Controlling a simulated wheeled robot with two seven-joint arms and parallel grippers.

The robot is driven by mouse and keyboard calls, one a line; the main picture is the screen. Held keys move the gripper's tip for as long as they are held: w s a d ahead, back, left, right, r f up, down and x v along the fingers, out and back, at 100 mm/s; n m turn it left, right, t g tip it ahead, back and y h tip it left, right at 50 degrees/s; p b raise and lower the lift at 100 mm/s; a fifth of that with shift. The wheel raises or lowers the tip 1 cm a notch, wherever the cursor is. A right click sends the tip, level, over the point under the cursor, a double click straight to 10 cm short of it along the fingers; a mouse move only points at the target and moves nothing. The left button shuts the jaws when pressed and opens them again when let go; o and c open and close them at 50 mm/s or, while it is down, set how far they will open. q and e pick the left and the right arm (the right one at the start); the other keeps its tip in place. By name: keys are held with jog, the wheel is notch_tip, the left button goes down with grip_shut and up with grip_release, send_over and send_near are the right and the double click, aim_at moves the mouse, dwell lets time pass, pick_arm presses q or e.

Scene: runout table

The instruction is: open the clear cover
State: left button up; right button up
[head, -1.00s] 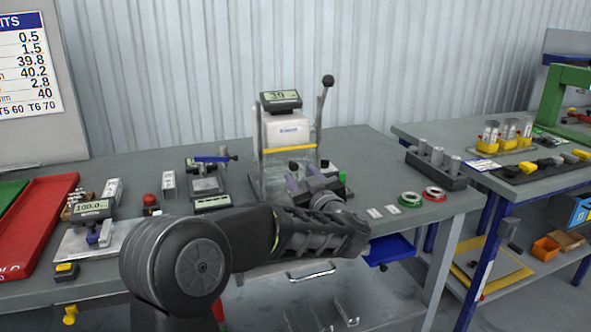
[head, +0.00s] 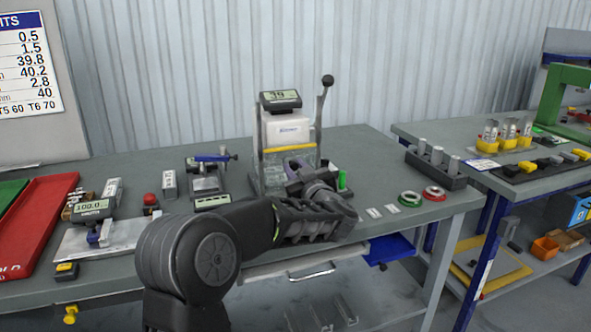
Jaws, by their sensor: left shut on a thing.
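The clear cover (head: 273,171) is a see-through panel at the front of the test stand at the middle of the bench, below a yellow bar (head: 291,149). My left gripper (head: 296,167) is at the right part of the cover's front, its fingers pointing away from me. It is shut on the cover; the exact grip point is small and partly hidden by my wrist. The stand has a display (head: 281,99) on top and an upright lever with a black knob (head: 327,81) on its right. My right gripper is not in view.
A green part (head: 342,180) stands right of my wrist. Green (head: 411,198) and red (head: 434,193) rings lie farther right, before a rack of metal cylinders (head: 436,168). Gauges and a red tray (head: 36,228) are on the left. My left arm crosses the bench's front edge.

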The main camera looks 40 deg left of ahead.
pick_arm(q)
grip_shut()
dwell(0.8)
